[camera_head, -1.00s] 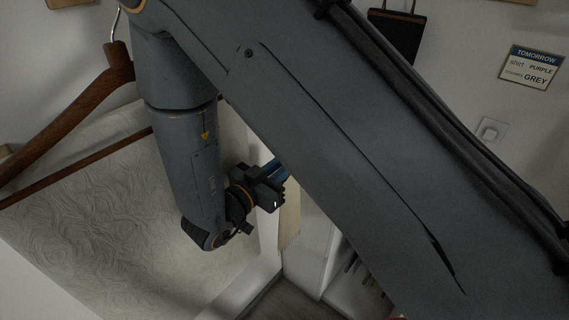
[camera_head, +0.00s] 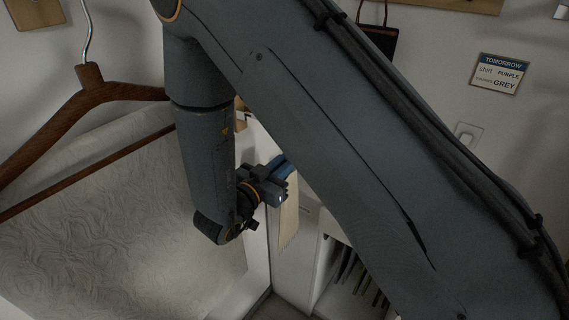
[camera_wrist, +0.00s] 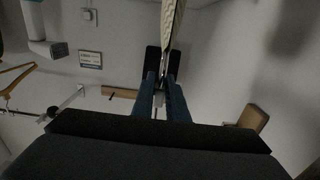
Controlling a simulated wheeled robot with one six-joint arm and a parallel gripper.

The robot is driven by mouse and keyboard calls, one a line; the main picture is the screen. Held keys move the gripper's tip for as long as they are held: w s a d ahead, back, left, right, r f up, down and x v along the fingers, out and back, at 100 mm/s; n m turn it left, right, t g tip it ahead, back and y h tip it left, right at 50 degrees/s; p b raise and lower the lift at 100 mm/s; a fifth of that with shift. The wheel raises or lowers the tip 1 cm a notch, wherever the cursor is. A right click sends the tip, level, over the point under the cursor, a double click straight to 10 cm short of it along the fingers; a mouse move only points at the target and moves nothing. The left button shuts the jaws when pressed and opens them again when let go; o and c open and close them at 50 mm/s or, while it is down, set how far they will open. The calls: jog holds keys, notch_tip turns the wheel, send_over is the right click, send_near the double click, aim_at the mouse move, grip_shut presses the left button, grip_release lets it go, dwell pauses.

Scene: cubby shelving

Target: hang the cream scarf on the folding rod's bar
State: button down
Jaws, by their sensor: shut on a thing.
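My gripper (camera_head: 282,168) has blue fingers and is shut on the cream scarf (camera_head: 289,220), which hangs below it as a narrow strip in the head view. In the wrist view my gripper (camera_wrist: 163,82) has the knitted cream scarf (camera_wrist: 173,30) pinched between its fingertips. A thin pale metal rod (camera_wrist: 66,104) sticks out from the wall at the left of the wrist view, apart from my gripper. It may be the folding rod; its bar cannot be told clearly. My arm covers much of the head view.
A wooden hanger (camera_head: 82,92) with a large cream patterned cloth (camera_head: 110,235) fills the left of the head view, close by. A sign (camera_head: 500,73) and a dark bag (camera_head: 379,36) are on the wall. A white cubby (camera_head: 345,262) with dark slots stands low behind my arm.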

jog(key=shift+w+d, duration=0.25)
jog(key=shift+w, duration=0.05)
jog(key=shift+f+b, duration=0.8)
jog(key=shift+f, duration=0.55)
jog(key=c, duration=1.7)
grip_release()
jog(key=shift+o, duration=0.2)
